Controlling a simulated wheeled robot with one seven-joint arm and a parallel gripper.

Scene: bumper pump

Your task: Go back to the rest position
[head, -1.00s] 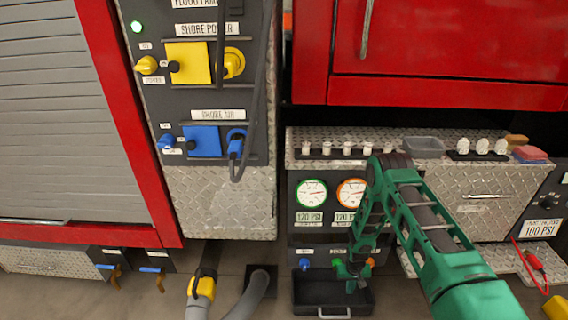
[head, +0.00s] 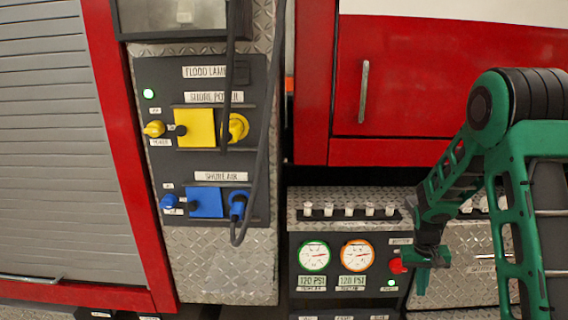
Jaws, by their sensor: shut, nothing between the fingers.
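My green arm reaches in from the right side of the head view. My gripper (head: 424,267) points down and is shut, with nothing visible between its fingers. It hangs in front of the gauge panel (head: 330,233), just right of a red knob (head: 398,265). I cannot tell whether it touches the knob. My arm hides part of the diamond-plate drawer front and the bumper top behind it.
Two round gauges, one green-rimmed (head: 314,256) and one orange-rimmed (head: 357,256), sit left of my gripper. A red cabinet door (head: 400,95) is above. The shore power panel (head: 160,90) with yellow and blue fittings and hanging dark cables (head: 259,130) stands at left.

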